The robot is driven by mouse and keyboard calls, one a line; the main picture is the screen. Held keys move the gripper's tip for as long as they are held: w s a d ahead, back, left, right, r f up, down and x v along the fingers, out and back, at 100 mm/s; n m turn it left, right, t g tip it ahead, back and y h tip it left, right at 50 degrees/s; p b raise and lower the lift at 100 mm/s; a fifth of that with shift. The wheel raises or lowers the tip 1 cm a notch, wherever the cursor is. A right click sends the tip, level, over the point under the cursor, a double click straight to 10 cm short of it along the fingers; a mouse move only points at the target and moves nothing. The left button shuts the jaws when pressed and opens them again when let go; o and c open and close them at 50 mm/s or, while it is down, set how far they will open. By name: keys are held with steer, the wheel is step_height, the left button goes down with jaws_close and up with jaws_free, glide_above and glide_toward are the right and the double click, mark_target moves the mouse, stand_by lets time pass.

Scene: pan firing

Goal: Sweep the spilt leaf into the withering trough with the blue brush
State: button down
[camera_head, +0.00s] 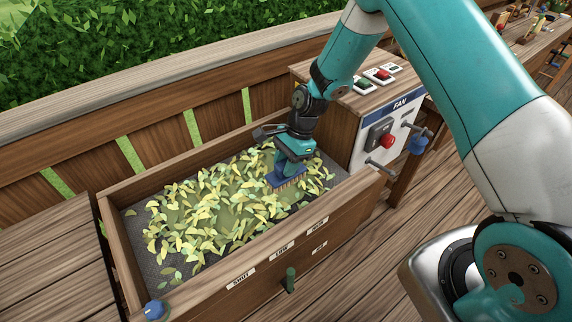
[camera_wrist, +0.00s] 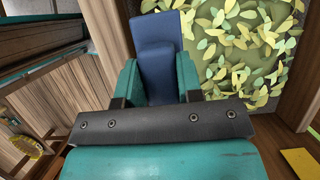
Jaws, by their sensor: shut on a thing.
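The blue brush (camera_head: 289,178) is in my gripper (camera_head: 295,152), its bristles pointing down among the leaf at the right part of the trough. In the wrist view the blue brush (camera_wrist: 158,65) sits between the two teal fingers of my gripper (camera_wrist: 157,85). Yellow and green leaf (camera_head: 215,210) lies spread over the bed of the withering trough (camera_head: 113,235), and leaf (camera_wrist: 240,50) also shows in the wrist view. Whether the bristles touch the leaf or bed I cannot tell. I see no leaf on the deck in the head view; my arm hides part of it.
The fan box (camera_head: 385,125), with a red knob, stands at the trough's right end, and green and red buttons (camera_head: 380,75) are on its top. A green lever (camera_head: 290,280) and a blue knob (camera_head: 154,309) are on the trough's front. A wooden railing (camera_head: 150,75) runs behind.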

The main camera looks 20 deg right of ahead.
steer(key=shift+r+p, duration=0.3)
steer(key=shift+r, duration=0.4)
stand_by(0.6)
